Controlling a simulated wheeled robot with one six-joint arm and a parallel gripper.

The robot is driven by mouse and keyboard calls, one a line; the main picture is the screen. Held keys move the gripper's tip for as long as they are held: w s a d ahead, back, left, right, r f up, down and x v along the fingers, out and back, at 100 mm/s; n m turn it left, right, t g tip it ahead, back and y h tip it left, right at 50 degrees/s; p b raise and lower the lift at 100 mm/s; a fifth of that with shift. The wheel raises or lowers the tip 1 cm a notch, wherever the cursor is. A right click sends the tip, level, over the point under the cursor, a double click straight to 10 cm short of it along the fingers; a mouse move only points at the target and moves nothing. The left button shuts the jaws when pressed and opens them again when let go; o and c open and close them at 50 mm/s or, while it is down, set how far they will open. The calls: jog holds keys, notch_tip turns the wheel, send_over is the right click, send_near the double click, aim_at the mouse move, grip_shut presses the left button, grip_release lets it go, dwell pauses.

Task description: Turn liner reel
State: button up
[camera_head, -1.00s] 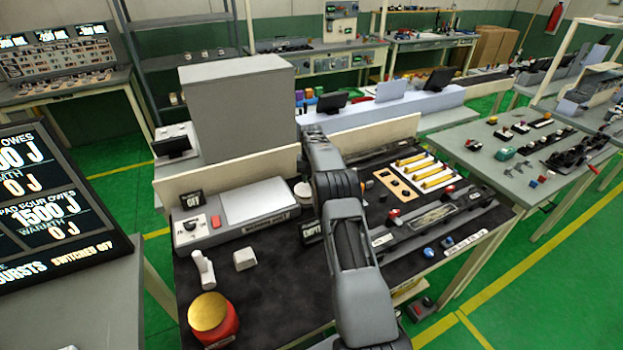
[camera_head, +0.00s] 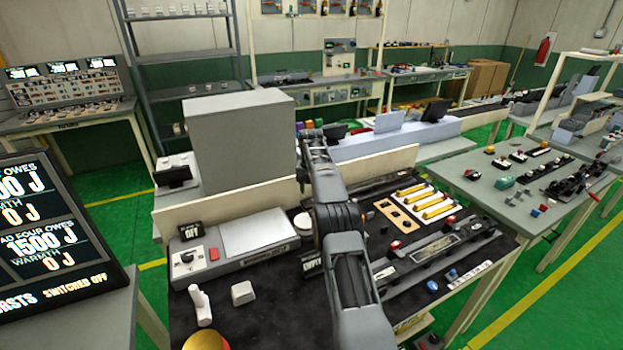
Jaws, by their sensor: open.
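No part is clearly readable as the liner reel. A pale round piece (camera_head: 303,221) stands at the right end of the grey machine, partly behind my arm, and I cannot tell whether it is the reel. The grey machine (camera_head: 258,232) has a pale flat top, a dial and a red button, with an "OFF" sign (camera_head: 192,232) at its back left. My arm rises from the bottom centre and reaches over the dark bench top. My gripper cannot be made out; the arm's own links cover that area.
A white handle-shaped piece (camera_head: 201,306), a white block (camera_head: 242,293) and a gold-lidded jar (camera_head: 207,341) stand at front left. A tray of yellow bars (camera_head: 424,204) and a long grey fixture (camera_head: 437,248) lie right of my arm. A low cream panel (camera_head: 228,205) edges the back.

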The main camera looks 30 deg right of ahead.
jog(key=shift+r+p, duration=1)
jog(key=shift+r, duration=1.15)
